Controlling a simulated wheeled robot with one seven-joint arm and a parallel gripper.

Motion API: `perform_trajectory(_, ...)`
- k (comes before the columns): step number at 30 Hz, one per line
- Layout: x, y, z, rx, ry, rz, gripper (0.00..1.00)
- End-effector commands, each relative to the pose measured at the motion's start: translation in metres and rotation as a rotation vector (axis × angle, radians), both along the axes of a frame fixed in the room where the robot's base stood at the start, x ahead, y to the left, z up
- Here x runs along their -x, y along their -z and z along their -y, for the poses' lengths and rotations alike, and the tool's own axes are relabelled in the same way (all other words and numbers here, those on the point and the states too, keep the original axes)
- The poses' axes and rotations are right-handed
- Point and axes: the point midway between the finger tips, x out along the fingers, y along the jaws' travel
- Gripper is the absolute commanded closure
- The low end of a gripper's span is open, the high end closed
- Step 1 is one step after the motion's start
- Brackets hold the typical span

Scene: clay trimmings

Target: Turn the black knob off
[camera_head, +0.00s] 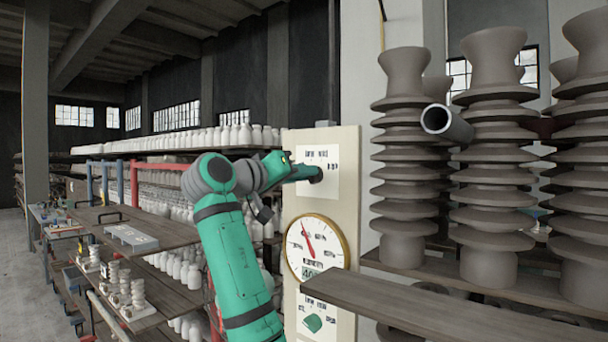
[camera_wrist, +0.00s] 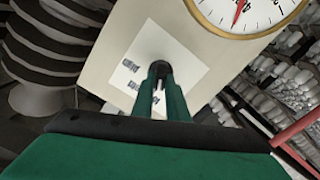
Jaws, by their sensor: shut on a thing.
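The black knob (camera_head: 315,174) sits on a white label plate (camera_head: 328,158) near the top of a tall cream panel (camera_head: 343,240). In the wrist view the knob (camera_wrist: 154,69) shows as a dark round shape at the tips of my fingers, partly hidden by them. My gripper (camera_head: 300,173) reaches the panel from the left and is shut on the knob. In the wrist view both green fingers (camera_wrist: 159,85) stand close together against the knob. The label's printed words are too small to read, so the knob's setting cannot be told.
A round gauge (camera_head: 317,247) with a red needle is on the panel below the knob. Stacked grey insulators (camera_head: 490,150) and a pipe end (camera_head: 437,119) stand to the right. A plank (camera_head: 420,310) juts out at lower right. Shelves of white pieces (camera_head: 190,138) fill the left.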

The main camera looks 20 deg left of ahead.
Motion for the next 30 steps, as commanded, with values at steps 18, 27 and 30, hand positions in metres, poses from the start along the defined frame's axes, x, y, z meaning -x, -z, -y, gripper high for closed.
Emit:
perform_trajectory(18, -0.0017, 0.0052, -0.0026, 0.496, -0.001, -0.187, 1.0)
perform_trajectory(27, -0.0017, 0.0063, -0.0035, 0.618, -0.003, -0.232, 1.0)
perform_trajectory(30, -0.0016, 0.0065, -0.0034, 0.637, -0.003, -0.239, 1.0)
